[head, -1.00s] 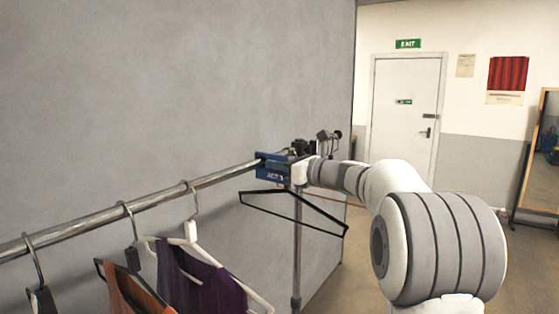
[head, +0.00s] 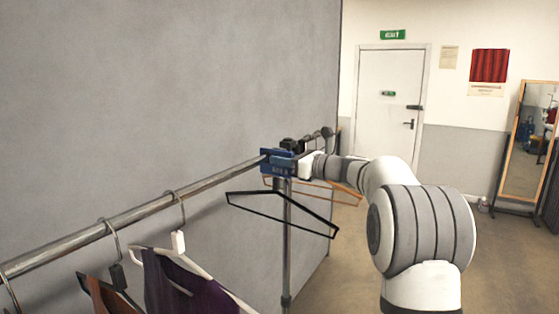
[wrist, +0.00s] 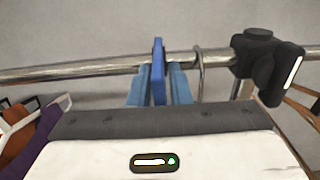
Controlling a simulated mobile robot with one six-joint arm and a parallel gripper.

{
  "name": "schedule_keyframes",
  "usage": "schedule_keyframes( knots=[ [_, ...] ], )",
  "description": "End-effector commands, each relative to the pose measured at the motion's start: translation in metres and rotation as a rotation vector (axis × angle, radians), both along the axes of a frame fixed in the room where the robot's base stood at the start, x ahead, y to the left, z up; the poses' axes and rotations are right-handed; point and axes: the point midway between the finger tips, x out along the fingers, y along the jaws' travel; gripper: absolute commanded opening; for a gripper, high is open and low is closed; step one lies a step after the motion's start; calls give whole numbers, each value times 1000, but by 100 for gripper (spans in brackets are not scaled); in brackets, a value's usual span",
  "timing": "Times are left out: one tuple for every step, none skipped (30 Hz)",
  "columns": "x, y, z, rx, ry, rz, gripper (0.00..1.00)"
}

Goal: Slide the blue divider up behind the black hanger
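The blue divider (head: 277,163) sits on the metal rail near its far end. It also shows edge-on in the wrist view (wrist: 158,72). My gripper (wrist: 160,88) has one light blue finger on each side of the divider, close against it. In the head view my gripper (head: 308,165) meets the divider from the right. The black hanger (head: 283,213) hangs empty below the divider; its hook is hidden in the head view. A metal hook (wrist: 200,72) stands just right of the divider in the wrist view; I cannot tell whether it is the black hanger's.
The rail (head: 130,218) runs to an upright post (head: 287,240). An orange hanger (head: 345,190) and dark fittings (head: 310,140) are beyond the divider. A purple garment (head: 180,290) on a white hanger and an orange garment hang nearer. Bare rail lies between them and the divider.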

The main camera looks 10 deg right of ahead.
Motion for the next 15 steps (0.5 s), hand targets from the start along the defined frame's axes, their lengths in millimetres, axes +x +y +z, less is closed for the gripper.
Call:
schedule_keyframes(
  knots=[
    [0, 0, 0, 0, 0, 1, 22],
    [0, 0, 0, 0, 0, 1, 24],
    [0, 1, 0, 0, 0, 1, 28],
    [0, 1, 0, 0, 0, 1, 30],
    [0, 1, 0, 0, 0, 1, 31],
    [0, 1, 0, 0, 0, 1, 31],
    [0, 1, 0, 0, 0, 1, 31],
    [0, 1, 0, 0, 0, 1, 31],
    [0, 1, 0, 0, 0, 1, 31],
    [0, 1, 0, 0, 0, 1, 31],
    [0, 1, 0, 0, 0, 1, 31],
    [-1, -1, 0, 0, 0, 1, 31],
    [-2, -2, 0, 1, -1, 0, 31],
    [-4, -4, -1, 1, -1, 0, 31],
    [-6, -8, -1, 0, 0, -1, 31]
  ],
)
